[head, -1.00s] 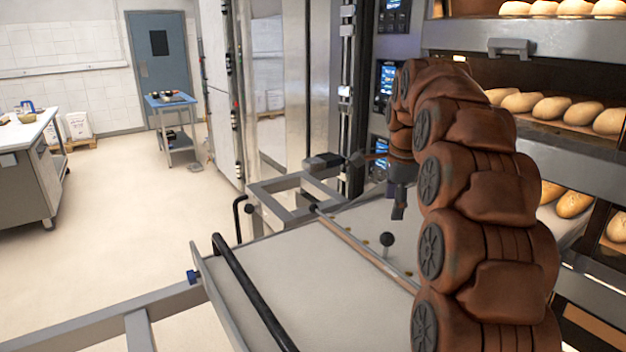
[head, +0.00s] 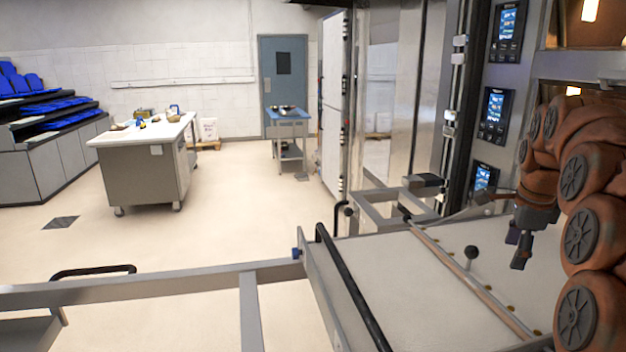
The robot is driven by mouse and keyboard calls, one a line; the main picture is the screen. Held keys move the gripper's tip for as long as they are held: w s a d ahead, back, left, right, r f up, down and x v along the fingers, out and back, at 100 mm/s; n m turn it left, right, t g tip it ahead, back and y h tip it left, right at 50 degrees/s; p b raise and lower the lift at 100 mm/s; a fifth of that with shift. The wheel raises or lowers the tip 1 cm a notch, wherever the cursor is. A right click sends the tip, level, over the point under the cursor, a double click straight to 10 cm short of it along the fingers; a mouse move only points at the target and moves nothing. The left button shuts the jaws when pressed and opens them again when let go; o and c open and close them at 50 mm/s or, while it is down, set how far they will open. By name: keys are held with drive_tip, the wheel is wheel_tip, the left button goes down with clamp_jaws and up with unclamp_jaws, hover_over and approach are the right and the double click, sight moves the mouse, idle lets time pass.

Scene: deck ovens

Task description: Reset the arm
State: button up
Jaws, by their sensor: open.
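My brown segmented arm curves along the right edge of the head view, its upper bend near the oven front. My gripper (head: 517,250) hangs from the arm's end, pointing down above the loader's pale belt (head: 455,268). It is open, and I see nothing between its dark fingers. Part of the arm is cut off by the picture's edge.
The loader's metal frame (head: 160,284) with a black handle bar (head: 350,290) fills the foreground. Oven control panels (head: 497,110) stand behind the gripper. A worktable (head: 150,165), a blue-topped cart (head: 287,118) and blue bins (head: 50,115) stand farther off. The floor between is clear.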

drive_tip(key=s+a+f+n+g, duration=0.1)
drive_tip(key=s+a+f+n, duration=0.2)
drive_tip(key=s+a+n, duration=0.4)
drive_tip(key=s+a+f+n+g, duration=0.1)
drive_tip(key=s+a+f+n, duration=0.3)
drive_tip(key=s+a, duration=0.45)
drive_tip(key=s+a+f+n, duration=0.2)
drive_tip(key=s+f+n, duration=0.1)
drive_tip(key=s, duration=0.4)
drive_tip(key=s+a+f+n+g, duration=0.1)
drive_tip(key=s+a+f+n, duration=0.2)
drive_tip(key=s, duration=0.3)
drive_tip(key=s+a+f+n, duration=0.2)
drive_tip(key=s+f+n, duration=0.1)
drive_tip(key=s+n, duration=0.2)
drive_tip(key=s, duration=0.2)
drive_tip(key=shift+s+a+g+y, duration=0.35)
drive_tip(key=shift+g+y, duration=0.05)
